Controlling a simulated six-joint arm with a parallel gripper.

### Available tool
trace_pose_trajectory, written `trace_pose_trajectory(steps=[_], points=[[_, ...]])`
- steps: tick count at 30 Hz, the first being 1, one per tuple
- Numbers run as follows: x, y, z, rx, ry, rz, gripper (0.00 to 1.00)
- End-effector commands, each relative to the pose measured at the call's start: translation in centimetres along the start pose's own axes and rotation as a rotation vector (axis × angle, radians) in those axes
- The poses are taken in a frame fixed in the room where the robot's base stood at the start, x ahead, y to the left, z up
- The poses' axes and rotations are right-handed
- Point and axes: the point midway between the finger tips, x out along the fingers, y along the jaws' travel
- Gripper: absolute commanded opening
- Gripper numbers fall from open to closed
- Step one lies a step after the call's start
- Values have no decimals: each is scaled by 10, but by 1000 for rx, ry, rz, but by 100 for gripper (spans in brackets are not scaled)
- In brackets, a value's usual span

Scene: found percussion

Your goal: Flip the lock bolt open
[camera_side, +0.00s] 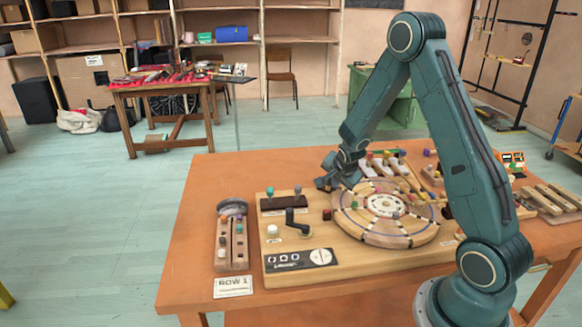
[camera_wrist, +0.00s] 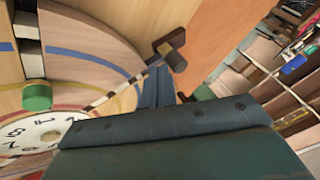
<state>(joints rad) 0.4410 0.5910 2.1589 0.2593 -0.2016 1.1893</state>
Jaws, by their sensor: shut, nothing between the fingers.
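A dark brown bolt-like piece with a round knob (camera_wrist: 174,60) shows in the wrist view, just beyond my fingertips at the board's edge. I take it for the lock bolt, but no label confirms this. My gripper (camera_wrist: 158,84) is shut and empty, its fingers beside the piece; I cannot tell if they touch it. In the side view my gripper (camera_side: 336,178) is low at the back left rim of the round wooden disc (camera_side: 420,234), and the bolt is hard to make out there.
The disc carries coloured pegs and a white numbered dial (camera_wrist: 40,130). A black crank (camera_side: 291,222) and a dark bar with two knobs (camera_side: 284,202) stand left of it. A wooden peg rack (camera_side: 222,250) is at far left. The table's front left (camera_side: 190,285) is clear.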

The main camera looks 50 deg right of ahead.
Motion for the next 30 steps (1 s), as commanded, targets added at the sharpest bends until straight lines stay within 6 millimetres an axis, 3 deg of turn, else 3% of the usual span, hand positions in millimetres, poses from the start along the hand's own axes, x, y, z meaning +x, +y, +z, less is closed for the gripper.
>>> trace_pose_trajectory(steps=[13, 22, 30], points=[[1, -3, 0, 0, 0, -1, 0], [10, -24, 4, 0, 0, -1, 0], [11, -26, 5, 0, -1, -2, 0]])
